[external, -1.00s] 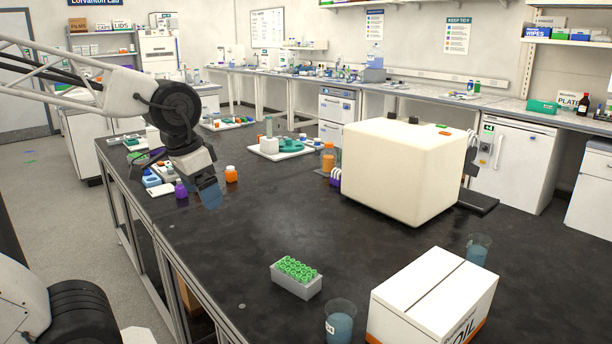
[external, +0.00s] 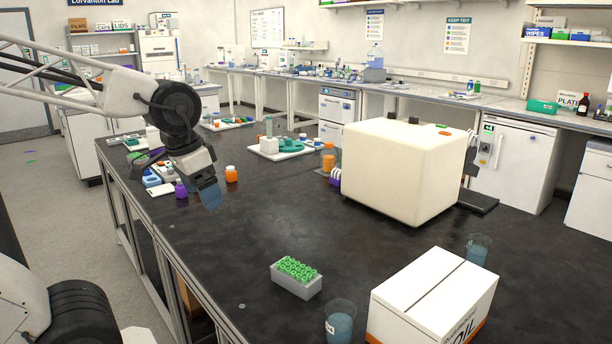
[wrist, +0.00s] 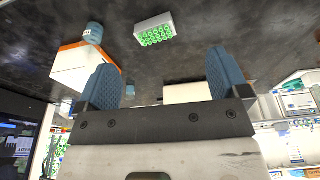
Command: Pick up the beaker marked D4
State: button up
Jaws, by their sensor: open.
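A beaker with blue liquid (external: 340,322) stands at the front of the dark bench, left of a white box. It carries a small white label that I cannot read. A second beaker with blue liquid (external: 478,249) stands behind the box; no mark on it is legible. In the wrist view one beaker (wrist: 93,33) shows beside the box, upside down in the picture. I cannot tell which beaker is D4. My gripper (external: 210,193) is above the bench's left part, far from both beakers. In the wrist view its two blue fingers (wrist: 165,80) are apart, with nothing between them.
A white box (external: 432,295) stands beside the front beaker. A grey rack of green-capped tubes (external: 297,279) is left of it. A large cream machine (external: 402,170) stands mid-bench. Orange (external: 231,174) and purple bottles (external: 181,190) are near my gripper. The bench centre is clear.

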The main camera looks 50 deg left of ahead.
jog(key=shift+o, duration=0.4)
jog(key=n+h, duration=1.3)
jog(key=n, duration=0.7)
send_near(340, 325)
jog(key=w, duration=0.2)
jog(key=shift+w+n, duration=0.25)
jog(key=shift+n, duration=0.45)
jog(key=shift+d, duration=0.15)
jog(key=shift+x, duration=1.2)
